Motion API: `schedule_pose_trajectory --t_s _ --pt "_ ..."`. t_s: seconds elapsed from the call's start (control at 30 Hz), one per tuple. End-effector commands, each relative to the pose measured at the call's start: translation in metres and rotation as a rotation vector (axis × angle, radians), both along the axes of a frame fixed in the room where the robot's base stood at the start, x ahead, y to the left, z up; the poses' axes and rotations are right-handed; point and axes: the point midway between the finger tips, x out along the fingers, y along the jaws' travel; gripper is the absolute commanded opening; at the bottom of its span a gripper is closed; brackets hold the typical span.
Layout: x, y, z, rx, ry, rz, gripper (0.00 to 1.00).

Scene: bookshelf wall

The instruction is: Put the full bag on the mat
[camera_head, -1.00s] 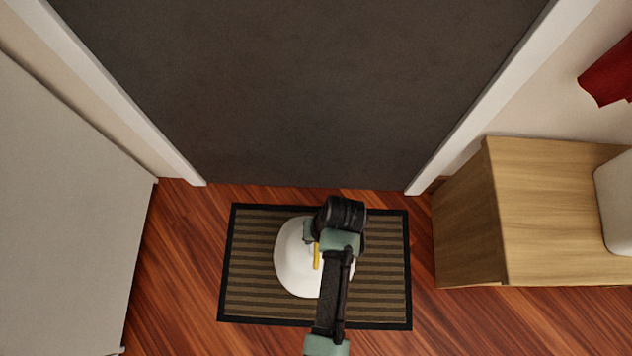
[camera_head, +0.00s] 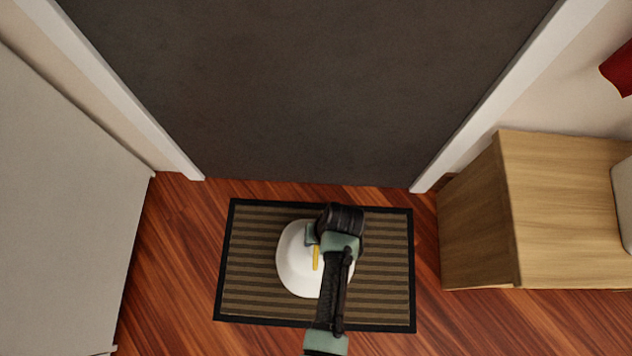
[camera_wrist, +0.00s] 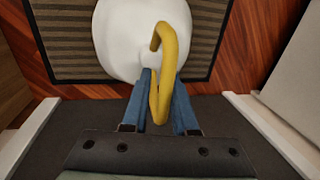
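The full bag (camera_head: 295,262) is white and rounded, with a yellow handle (camera_head: 316,258). It is over the middle of the striped brown mat with a black border (camera_head: 385,270); whether it touches the mat I cannot tell. My gripper (camera_wrist: 162,75) is at the top of the bag, its blue fingers closed in around the yellow handle (camera_wrist: 168,75) in the wrist view. The white bag (camera_wrist: 125,40) lies just beyond the fingertips. In the head view my arm hides the bag's right side and the fingertips.
A dark door panel (camera_head: 310,90) with white trim stands behind the mat. A wooden cabinet (camera_head: 570,200) is at the right with a pale object on it, and a grey surface (camera_head: 60,200) is at the left. Red-brown floor (camera_head: 180,240) is free around the mat.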

Motion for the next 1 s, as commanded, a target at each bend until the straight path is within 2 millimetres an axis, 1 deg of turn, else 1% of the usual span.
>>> schedule_pose_trajectory --t_s 0.03,0.1,0.37,0.47,0.57,0.8,0.9,1.0 --pt "-0.001 -0.001 -0.001 -0.001 0.002 -0.002 0.34" --pt "-0.001 -0.001 0.0 -0.001 0.002 -0.002 0.46" --pt "-0.001 0.0 0.0 0.0 0.001 -0.002 0.46" --pt "0.0 -0.001 0.006 0.0 0.001 -0.002 0.46" --pt "0.0 -0.004 0.02 0.0 0.0 -0.002 0.46" --pt "0.0 -0.014 0.072 0.0 -0.002 -0.002 0.46" --pt "0.0 -0.018 0.091 0.0 -0.001 -0.002 0.46" --pt "0.0 -0.021 0.105 0.0 0.0 -0.002 0.46"
